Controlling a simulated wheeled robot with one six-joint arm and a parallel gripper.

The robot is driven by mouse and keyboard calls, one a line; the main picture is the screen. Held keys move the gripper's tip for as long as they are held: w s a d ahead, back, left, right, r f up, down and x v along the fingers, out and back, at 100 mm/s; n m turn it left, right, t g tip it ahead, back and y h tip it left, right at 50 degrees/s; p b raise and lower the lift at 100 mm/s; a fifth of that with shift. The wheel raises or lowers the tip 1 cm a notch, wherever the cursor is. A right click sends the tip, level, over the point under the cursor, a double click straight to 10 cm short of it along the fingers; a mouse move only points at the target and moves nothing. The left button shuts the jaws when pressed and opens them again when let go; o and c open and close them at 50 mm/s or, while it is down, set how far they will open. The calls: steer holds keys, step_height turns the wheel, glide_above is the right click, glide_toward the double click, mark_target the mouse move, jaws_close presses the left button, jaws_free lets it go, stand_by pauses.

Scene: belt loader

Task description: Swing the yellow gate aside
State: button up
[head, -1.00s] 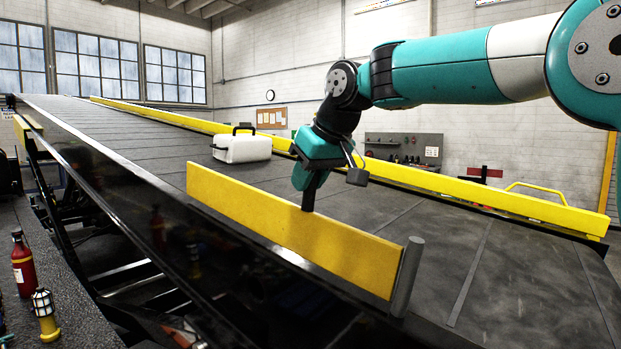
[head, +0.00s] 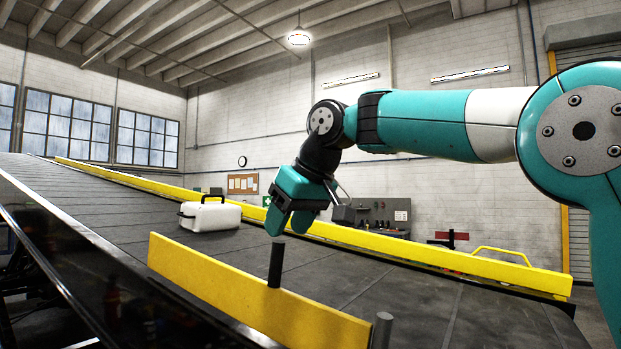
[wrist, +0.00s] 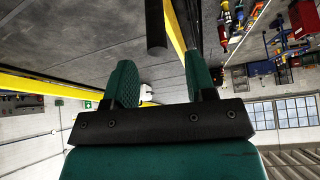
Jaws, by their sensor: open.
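The yellow gate (head: 215,278) is a long flat panel standing upright along the near side of the sloping belt. Its right end is at a grey post (head: 382,330). A dark upright peg handle (head: 275,265) stands at the gate's middle and rises above its top edge. My gripper (head: 289,228) is open and empty, pointing down, with its fingertips just above the peg's top in the head view. In the wrist view, the peg (wrist: 156,28) and gate (wrist: 175,32) show beyond my open fingers (wrist: 161,62); the peg is not between them.
A white case (head: 210,216) with a black handle lies on the belt (head: 95,217), behind and left of my gripper. A yellow rail (head: 420,254) runs along the belt's far side. The belt right of my gripper is clear.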

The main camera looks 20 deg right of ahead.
steer(key=p+v, duration=0.4)
steer(key=v, duration=0.7)
steer(key=shift+w+f, duration=0.1)
steer(key=shift+f, duration=0.05)
